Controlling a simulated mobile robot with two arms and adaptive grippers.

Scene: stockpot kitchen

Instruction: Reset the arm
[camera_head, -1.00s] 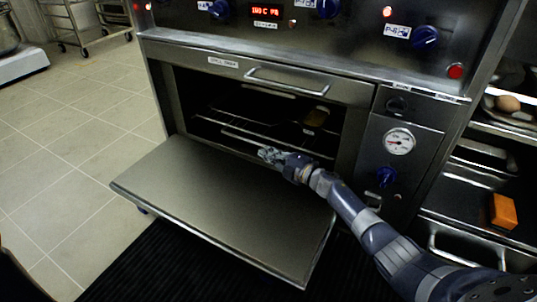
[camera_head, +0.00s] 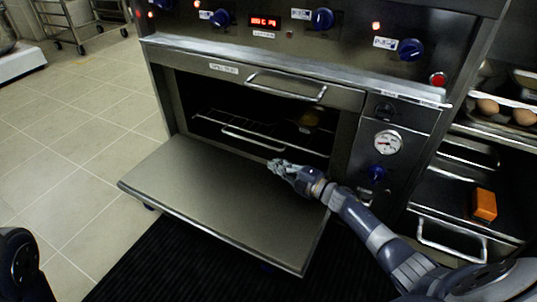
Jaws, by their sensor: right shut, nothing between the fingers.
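My right arm reaches in from the lower right. Its gripper (camera_head: 283,166) is shut and empty, just above the inner edge of the lowered oven door (camera_head: 220,205), in front of the oven opening. The oven (camera_head: 262,75) has its door folded down flat. Inside, a wire rack (camera_head: 240,128) shows, with a small yellowish item (camera_head: 309,119) at its back right, too dark to name. My left gripper is not in view; only a dark part of mine shows at the lower left.
To the right, an open shelf unit holds eggs (camera_head: 488,106) above and an orange block (camera_head: 485,205) lower down. A black ribbed mat (camera_head: 190,262) lies under the door. Tiled floor (camera_head: 95,130) is clear at left. A wheeled rack (camera_head: 75,22) stands at the back left.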

